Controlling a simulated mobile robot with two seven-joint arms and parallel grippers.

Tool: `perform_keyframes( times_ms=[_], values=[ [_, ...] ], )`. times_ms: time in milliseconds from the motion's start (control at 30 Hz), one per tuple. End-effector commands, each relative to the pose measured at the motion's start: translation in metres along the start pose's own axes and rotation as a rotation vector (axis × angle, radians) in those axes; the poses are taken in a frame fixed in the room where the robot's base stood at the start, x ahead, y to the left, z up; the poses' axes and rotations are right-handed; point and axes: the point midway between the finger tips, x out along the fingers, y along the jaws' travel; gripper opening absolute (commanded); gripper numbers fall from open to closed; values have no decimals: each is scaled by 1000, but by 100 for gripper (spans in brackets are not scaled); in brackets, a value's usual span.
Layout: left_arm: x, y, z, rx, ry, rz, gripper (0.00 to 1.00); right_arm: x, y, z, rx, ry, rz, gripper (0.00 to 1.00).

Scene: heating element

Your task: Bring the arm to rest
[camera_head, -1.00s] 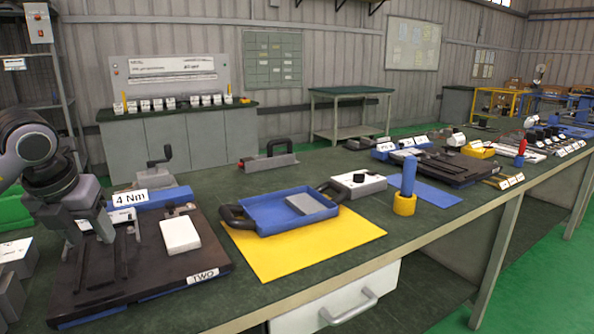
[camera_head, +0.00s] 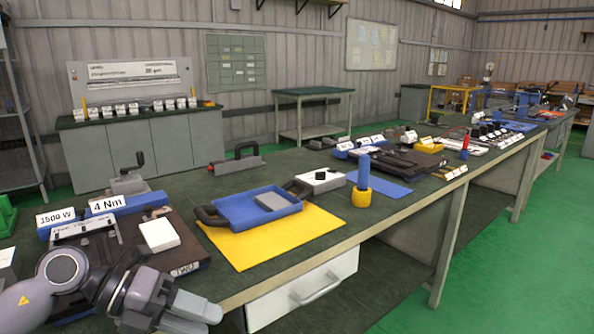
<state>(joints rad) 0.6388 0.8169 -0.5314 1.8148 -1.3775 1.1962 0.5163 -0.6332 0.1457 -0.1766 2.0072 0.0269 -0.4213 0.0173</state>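My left arm comes in at the lower left of the head view. Its gripper (camera_head: 190,315) is low at the near edge of the bench, in front of the dark board labelled TWO (camera_head: 190,255), and points to the right. Nothing shows held in it, but its finger gap is too unclear to tell open from shut. A white block (camera_head: 159,235) lies on the board, apart from the gripper. Blue blocks with the labels 1500 W (camera_head: 56,217) and 4 Nm (camera_head: 105,205) stand behind it. My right gripper is not in view.
A blue tray (camera_head: 235,213) with black handles lies on a yellow mat (camera_head: 262,248). A blue cylinder (camera_head: 364,170) stands in a yellow ring to its right. An open white drawer (camera_head: 300,292) is under the bench (camera_head: 345,233). Green floor is free at right.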

Motion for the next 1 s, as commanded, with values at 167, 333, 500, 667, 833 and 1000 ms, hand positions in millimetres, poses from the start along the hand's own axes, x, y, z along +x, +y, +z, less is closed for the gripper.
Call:
perform_keyframes(
  times_ms=[167,333,500,667,833,1000],
  values=[
    [30,-46,-16,-194,-52,-417,51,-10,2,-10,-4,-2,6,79],
    [32,-59,-13,-475,-194,-729,51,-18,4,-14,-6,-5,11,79],
    [26,-32,-6,-836,-397,-935,51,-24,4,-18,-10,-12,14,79],
    [25,26,-19,-1235,-613,-1011,51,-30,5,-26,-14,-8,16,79],
    [35,102,-70,-1687,-835,-957,51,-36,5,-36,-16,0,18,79],
    [50,155,-141,-2059,-979,-821,51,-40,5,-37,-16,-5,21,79]
  ],
)
